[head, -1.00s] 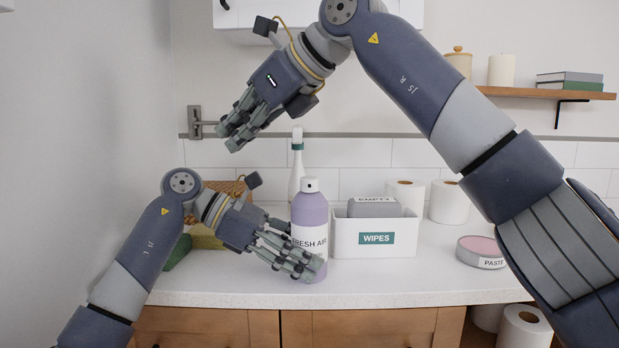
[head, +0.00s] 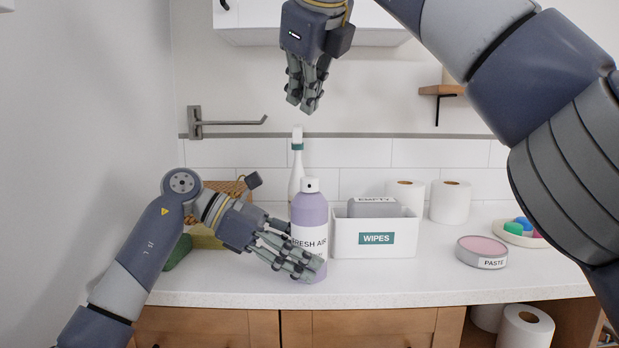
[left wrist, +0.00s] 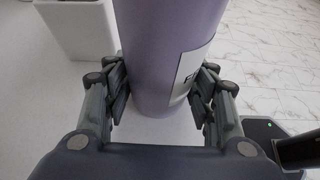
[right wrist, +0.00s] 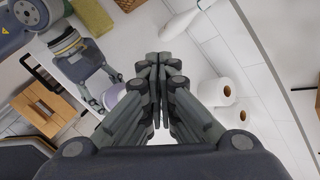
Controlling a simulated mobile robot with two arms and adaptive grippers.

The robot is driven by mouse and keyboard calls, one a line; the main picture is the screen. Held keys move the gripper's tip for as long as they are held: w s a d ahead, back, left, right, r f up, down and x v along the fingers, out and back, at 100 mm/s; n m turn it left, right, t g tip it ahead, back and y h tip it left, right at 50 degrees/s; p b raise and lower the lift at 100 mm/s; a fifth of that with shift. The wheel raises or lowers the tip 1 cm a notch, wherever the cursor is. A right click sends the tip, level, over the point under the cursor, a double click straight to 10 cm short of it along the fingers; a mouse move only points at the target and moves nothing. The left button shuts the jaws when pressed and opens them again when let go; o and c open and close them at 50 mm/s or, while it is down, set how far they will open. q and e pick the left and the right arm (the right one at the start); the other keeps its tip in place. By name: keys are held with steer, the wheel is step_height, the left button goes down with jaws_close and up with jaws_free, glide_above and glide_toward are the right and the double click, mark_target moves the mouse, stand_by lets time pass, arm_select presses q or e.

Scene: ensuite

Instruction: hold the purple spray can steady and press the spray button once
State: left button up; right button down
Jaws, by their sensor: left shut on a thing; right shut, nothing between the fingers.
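The purple spray can (head: 310,212), labelled "FRESH AIR", stands upright on the white counter, its white top with the spray button (head: 310,184) uncovered. My left gripper (head: 306,268) is shut around the can's lower body; the left wrist view shows the can (left wrist: 165,50) between its fingers (left wrist: 163,100). My right gripper (head: 308,105) is shut and empty, pointing down above the can's top with a clear gap between. In the right wrist view its closed fingers (right wrist: 158,70) hide part of the can (right wrist: 115,95).
A white wipes bin (head: 345,245) stands just right of the can. A white bottle with a green collar (head: 297,165) stands close behind it. Paste tin (head: 482,250) and paper rolls (head: 450,200) are further right. A wall bracket (head: 230,122) and cabinet are behind.

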mark_target(304, 179)
steer(key=shift+f, duration=4.35)
steer(key=shift+f, duration=0.15)
steer(key=shift+f, duration=0.25)
steer(key=shift+f, duration=0.5)
steer(key=shift+r, duration=0.85)
steer(key=shift+r, duration=0.1)
steer(key=shift+r, duration=2.45)
